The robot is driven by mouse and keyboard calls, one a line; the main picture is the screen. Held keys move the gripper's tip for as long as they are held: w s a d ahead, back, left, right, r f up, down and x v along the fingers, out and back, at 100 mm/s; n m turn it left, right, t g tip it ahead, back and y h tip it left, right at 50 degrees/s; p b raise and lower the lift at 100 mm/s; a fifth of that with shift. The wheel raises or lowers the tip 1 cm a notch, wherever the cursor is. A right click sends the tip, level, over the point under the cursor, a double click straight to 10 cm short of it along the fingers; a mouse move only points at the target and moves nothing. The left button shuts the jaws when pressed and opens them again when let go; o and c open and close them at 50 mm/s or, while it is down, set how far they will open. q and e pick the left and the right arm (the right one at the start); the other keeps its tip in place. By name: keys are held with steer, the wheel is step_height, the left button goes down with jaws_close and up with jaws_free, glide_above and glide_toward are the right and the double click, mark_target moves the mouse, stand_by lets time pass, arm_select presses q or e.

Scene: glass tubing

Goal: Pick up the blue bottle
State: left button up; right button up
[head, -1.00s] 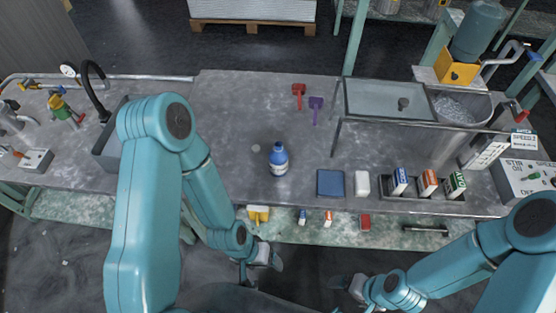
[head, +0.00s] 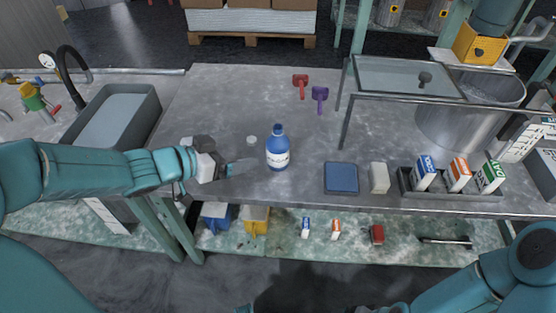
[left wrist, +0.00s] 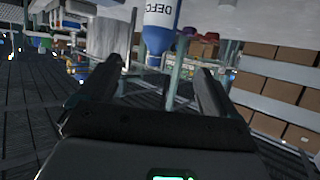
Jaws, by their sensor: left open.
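The blue bottle (head: 278,149) has a white label and stands upright near the front middle of the grey bench. My left gripper (head: 236,171) is open just left of the bottle, its fingers pointing right towards it, low over the bench. A gap appears to remain between fingertips and bottle. In the left wrist view, the bottle (left wrist: 157,38) shows at top centre, beyond the two spread fingers (left wrist: 160,88), partly cut off by the frame. My right arm is at the lower right; its fingers are out of view.
A small white cap-like disc (head: 252,139) lies left of the bottle. A blue square pad (head: 341,178) and a white block (head: 379,177) lie to its right. A glass-topped stand (head: 405,78) is behind right. Red (head: 300,81) and purple (head: 320,94) tools lie behind.

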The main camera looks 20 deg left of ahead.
mark_target(270, 143)
arm_select(q)
steer(key=b+x, duration=0.3)
steer(key=x, duration=0.7)
steer(key=shift+w+d+f+b, duration=0.1)
steer(key=shift+d+f+b, duration=0.1)
steer(key=shift+b, duration=0.1)
steer(key=b+x, duration=0.1)
steer(key=x, duration=0.1)
steer(key=b+x, duration=0.1)
steer(key=x, duration=0.1)
steer(key=shift+w+d+f, duration=0.15)
steer(key=shift+f, duration=0.3)
steer(key=shift+w+d, duration=0.1)
steer(key=shift+w, duration=0.05)
steer(key=shift+r, duration=0.1)
steer(key=c, duration=1.1)
